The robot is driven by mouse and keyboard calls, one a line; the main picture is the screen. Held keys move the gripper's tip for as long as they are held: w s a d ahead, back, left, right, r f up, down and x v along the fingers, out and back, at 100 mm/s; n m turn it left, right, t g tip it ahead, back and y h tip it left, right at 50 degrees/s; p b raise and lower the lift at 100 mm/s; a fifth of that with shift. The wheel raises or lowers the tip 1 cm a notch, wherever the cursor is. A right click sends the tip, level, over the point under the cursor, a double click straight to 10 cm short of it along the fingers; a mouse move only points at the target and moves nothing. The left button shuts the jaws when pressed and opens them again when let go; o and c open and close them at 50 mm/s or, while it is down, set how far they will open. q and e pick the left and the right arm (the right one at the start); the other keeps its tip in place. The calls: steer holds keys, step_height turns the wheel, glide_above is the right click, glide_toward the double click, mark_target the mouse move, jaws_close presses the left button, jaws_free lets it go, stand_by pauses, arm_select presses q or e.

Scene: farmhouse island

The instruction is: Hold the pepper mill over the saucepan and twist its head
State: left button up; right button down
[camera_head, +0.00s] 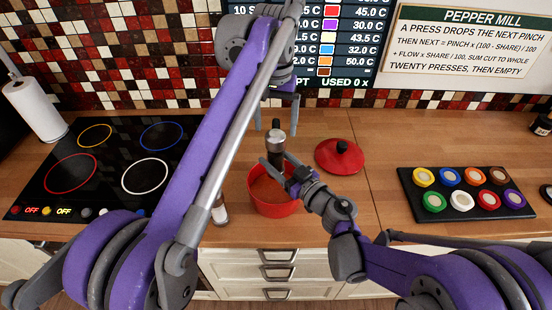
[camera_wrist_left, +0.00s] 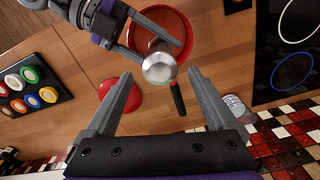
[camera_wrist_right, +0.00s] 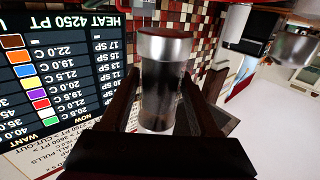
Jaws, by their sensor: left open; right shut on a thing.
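The pepper mill (camera_head: 276,152), dark with a silver head, stands upright over the red saucepan (camera_head: 274,208). My right gripper (camera_head: 277,169) is shut on its body; the right wrist view shows the mill (camera_wrist_right: 160,85) between the fingers (camera_wrist_right: 160,108). My left gripper (camera_head: 276,112) is open above the mill, fingers pointing down. In the left wrist view the mill's silver head (camera_wrist_left: 159,67) lies beyond the open fingertips (camera_wrist_left: 162,75), apart from both. The saucepan (camera_wrist_left: 182,22) is below it, partly hidden by my right gripper and the mill.
A red lid (camera_head: 338,160) lies right of the saucepan. A small shaker (camera_head: 220,213) stands to its left, partly behind my left arm. The black cooktop (camera_head: 108,165) is at the left. A black tray (camera_head: 468,211) of coloured pots is at the right. Bare counter lies between lid and tray.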

arm_select(q)
steer(key=shift+r, duration=2.1)
